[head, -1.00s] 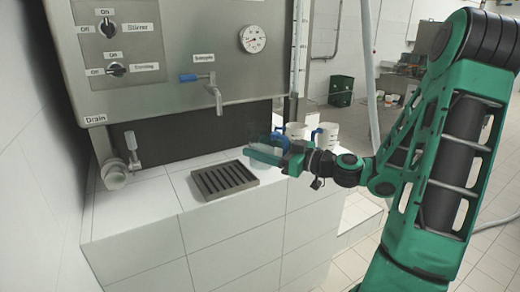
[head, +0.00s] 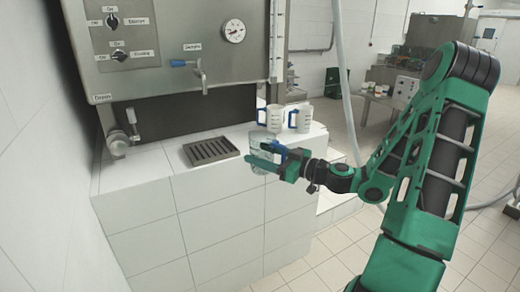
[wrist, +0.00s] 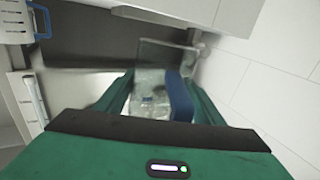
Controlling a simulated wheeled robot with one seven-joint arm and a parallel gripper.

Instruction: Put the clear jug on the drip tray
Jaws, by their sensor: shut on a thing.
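The clear jug (head: 259,141) has a blue handle. My gripper (head: 262,157) is shut on it and holds it near the front edge of the counter, right of the drip tray. In the wrist view, the clear jug (wrist: 160,62) is between my fingers (wrist: 150,102), with its blue handle on the right side. The fingers hide part of the jug in the head view. The drip tray (head: 211,150) is a dark slatted rectangle on the white tiled counter, below the tap. It looks empty, and the jug is apart from it.
Two white jugs with blue handles, one (head: 272,117) beside the other (head: 304,116), stand at the back right of the counter (head: 205,183). The tap (head: 201,76) with a blue lever hangs from the steel machine (head: 165,45) above the tray.

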